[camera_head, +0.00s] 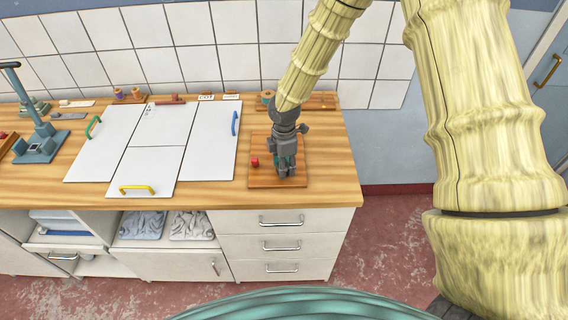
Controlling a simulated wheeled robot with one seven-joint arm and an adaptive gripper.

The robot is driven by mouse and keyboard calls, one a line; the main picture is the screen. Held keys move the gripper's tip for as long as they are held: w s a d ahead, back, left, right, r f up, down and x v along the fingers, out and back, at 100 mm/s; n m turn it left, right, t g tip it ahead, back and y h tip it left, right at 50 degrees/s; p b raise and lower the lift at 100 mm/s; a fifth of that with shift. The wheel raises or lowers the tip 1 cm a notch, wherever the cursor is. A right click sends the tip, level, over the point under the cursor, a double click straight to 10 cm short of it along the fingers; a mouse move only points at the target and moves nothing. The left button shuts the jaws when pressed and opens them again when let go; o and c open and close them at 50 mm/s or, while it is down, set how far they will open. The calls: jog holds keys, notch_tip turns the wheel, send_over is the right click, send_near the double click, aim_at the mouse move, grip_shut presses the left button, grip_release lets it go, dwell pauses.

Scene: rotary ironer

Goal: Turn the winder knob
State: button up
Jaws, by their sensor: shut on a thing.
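A small wooden board (262,182) lies on the right end of the counter, with a small red block-like part (254,162) at its left.
White panels with a green handle (94,127), a yellow handle (137,189) and a blue handle (235,123) lie left of the board. A teal press-like device (40,144) stands far left. Drawers (282,245) are below. Spools (127,93) stand near the tiled wall.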

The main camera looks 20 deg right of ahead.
jog(key=shift+d+n, duration=0.1)
jog(key=shift+n, duration=0.2)
jog(key=o, duration=1)
notch_tip(320, 180, up, 12)
dwell(0.4)
dwell(0.4)
